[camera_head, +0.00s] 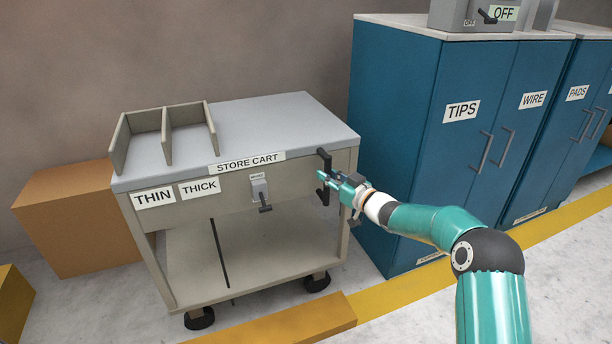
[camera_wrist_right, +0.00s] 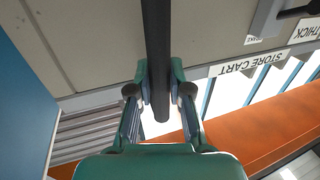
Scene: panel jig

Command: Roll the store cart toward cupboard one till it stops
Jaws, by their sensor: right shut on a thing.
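The store cart (camera_head: 235,175) is a beige cart with a grey top, a lower shelf and dark castors. It stands left of a blue cupboard (camera_head: 397,130) labelled TIPS and WIRE; I cannot tell how wide the gap between them is. My right gripper (camera_head: 326,184) is shut on the dark upright handle (camera_head: 324,158) at the cart's right front corner. The right wrist view shows both fingers (camera_wrist_right: 160,95) against the sides of this dark bar (camera_wrist_right: 157,45). A small lever (camera_head: 263,196) on the cart front hangs downward. My left gripper is out of view.
A yellow floor strip (camera_head: 410,292) runs along the cupboard fronts. A yellow-orange block (camera_head: 290,322) lies before the cart. A brown box (camera_head: 75,225) stands at its left. A second blue cupboard (camera_head: 560,130), labelled PADS, stands further right. A grey switch box (camera_head: 475,15) reads OFF.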

